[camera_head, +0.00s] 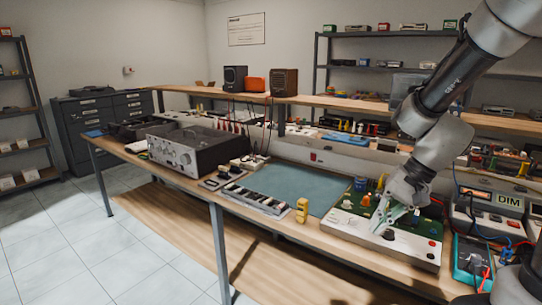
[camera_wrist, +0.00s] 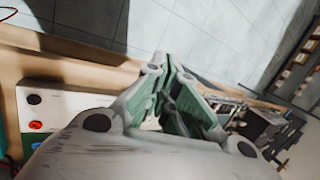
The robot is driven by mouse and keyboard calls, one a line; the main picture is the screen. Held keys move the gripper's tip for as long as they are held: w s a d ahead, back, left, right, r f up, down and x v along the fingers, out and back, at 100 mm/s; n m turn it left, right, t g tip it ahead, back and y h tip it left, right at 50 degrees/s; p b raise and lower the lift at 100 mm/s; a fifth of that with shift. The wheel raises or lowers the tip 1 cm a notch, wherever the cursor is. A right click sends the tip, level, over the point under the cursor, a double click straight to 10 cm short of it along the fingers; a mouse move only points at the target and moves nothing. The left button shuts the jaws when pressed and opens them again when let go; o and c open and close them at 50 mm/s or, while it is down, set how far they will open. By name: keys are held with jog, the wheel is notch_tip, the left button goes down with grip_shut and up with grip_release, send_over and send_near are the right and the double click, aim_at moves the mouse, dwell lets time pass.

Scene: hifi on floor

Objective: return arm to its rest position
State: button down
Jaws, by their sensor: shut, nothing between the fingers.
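My arm (camera_head: 440,88) comes down from the upper right in the head view. My gripper (camera_head: 382,226) is over the white and green panel box (camera_head: 418,257) on the bench. Its fingers are shut with nothing between them. Whether the fingertips touch the box cannot be told. In the wrist view my gripper (camera_wrist: 168,60) shows its green finger pads together, pointing toward the bench edge and floor. Part of the panel box (camera_wrist: 62,108), with a black and a red knob, lies to its left.
The bench holds a blue-green mat (camera_head: 300,184), an open amplifier chassis (camera_head: 205,150), a small yellow object (camera_head: 302,210) and a teal multimeter (camera_head: 470,258). A power supply (camera_head: 495,215) stands right of the box. Shelves rise behind. The tiled floor (camera_head: 130,255) at left is clear.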

jog(key=s+d+r+n+t+h, duration=0.3)
jog(key=s+d+r+n+h, duration=0.2)
jog(key=s+d+r, duration=0.5)
jog(key=s+r, duration=0.2)
jog(key=shift+s+d+n, duration=0.15)
jog(key=shift+s+n, duration=0.15)
